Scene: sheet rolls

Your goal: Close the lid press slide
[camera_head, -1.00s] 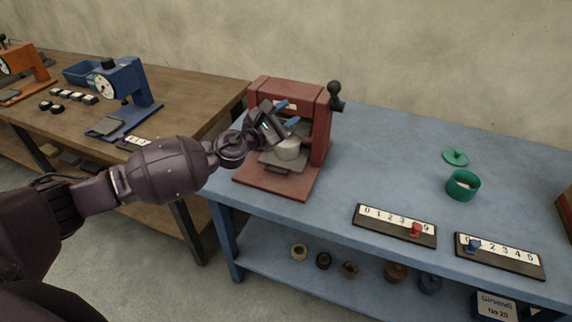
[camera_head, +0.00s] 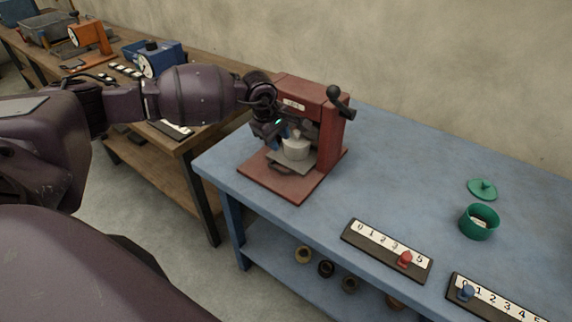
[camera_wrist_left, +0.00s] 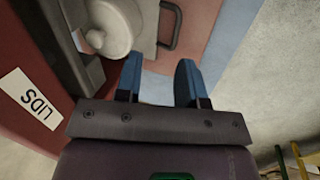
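The red lid press (camera_head: 310,95) stands at the left end of the blue table; the wrist view shows its "LIDS" label (camera_wrist_left: 28,98). Its grey slide plate (camera_head: 293,165) sticks out at the front and bears a pale round tin (camera_head: 296,149). The slide's dark handle (camera_wrist_left: 172,28) shows in the wrist view, beyond the fingertips. My left gripper (camera_head: 281,134) is at the press front, pointing down beside the tin. In the wrist view its blue fingers (camera_wrist_left: 160,78) are apart with nothing between them. My right gripper is not in view.
A black-knobbed lever (camera_head: 335,94) is on the press's right side. Number boards (camera_head: 388,250) lie along the table front. A green pot (camera_head: 479,223) and green lid (camera_head: 482,188) stand at the right. The table middle is clear. A wooden bench (camera_head: 195,145) stands left.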

